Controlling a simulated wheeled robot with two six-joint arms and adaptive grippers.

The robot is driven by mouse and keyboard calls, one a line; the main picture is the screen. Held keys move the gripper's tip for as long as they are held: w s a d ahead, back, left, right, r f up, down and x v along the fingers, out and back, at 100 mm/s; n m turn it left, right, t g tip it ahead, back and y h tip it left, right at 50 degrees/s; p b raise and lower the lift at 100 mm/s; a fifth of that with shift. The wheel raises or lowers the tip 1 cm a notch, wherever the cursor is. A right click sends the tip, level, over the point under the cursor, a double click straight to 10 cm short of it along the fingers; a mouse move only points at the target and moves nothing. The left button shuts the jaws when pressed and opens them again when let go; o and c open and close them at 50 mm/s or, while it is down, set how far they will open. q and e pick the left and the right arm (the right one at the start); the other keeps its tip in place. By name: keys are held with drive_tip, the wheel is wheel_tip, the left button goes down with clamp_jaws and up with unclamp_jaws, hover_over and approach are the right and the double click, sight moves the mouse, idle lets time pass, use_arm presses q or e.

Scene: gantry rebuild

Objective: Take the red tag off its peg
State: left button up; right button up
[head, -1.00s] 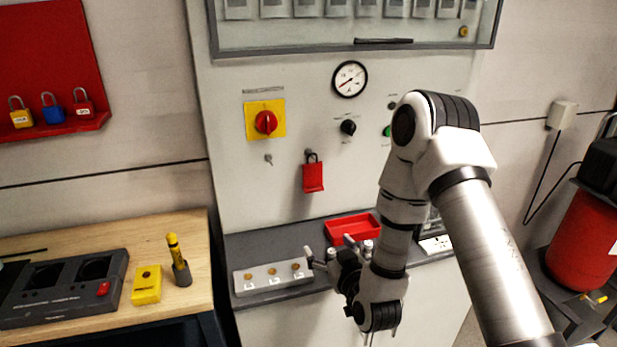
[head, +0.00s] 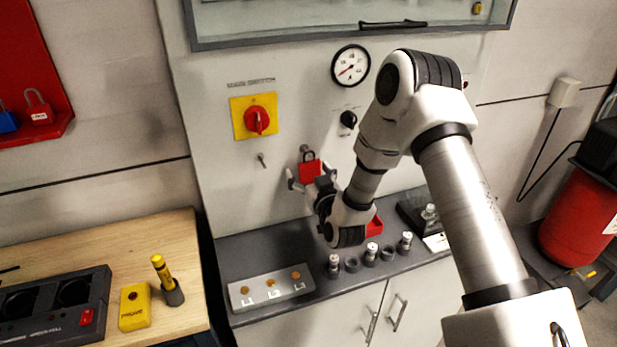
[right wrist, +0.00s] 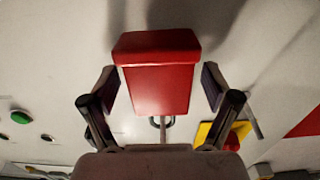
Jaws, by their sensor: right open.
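The red tag (head: 310,170) hangs by its dark loop from a peg (head: 304,149) on the grey panel, below the main switch and the gauge. In the right wrist view the red tag (right wrist: 160,75) lies between the two fingers, with a gap on each side. The loop and peg show beyond it, close to the palm edge. My right gripper (head: 308,180) is open around the tag's lower part in the head view, and partly hides it. It also shows in the right wrist view (right wrist: 160,90). My left gripper is not in view.
A yellow plate with a red main switch (head: 257,121) is up and left of the tag. Below are a shelf (head: 235,245), a grey block with several brass studs (head: 270,290) and a partly hidden red tray (head: 375,226). A wooden bench (head: 120,245) stands left.

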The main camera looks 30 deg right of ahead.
drive_tip(key=shift+s+a+r, duration=0.15)
drive_tip(key=shift+s+r, duration=0.15)
drive_tip(key=shift+s, duration=0.05)
drive_tip(key=shift+c, duration=1)
drive_tip(key=shift+s+r, duration=0.1)
drive_tip(key=shift+s, duration=0.05)
drive_tip(key=c, duration=1.1)
drive_tip(key=shift+f, duration=0.2)
drive_tip(key=shift+w+r, duration=0.1)
drive_tip(key=shift+w, duration=0.1)
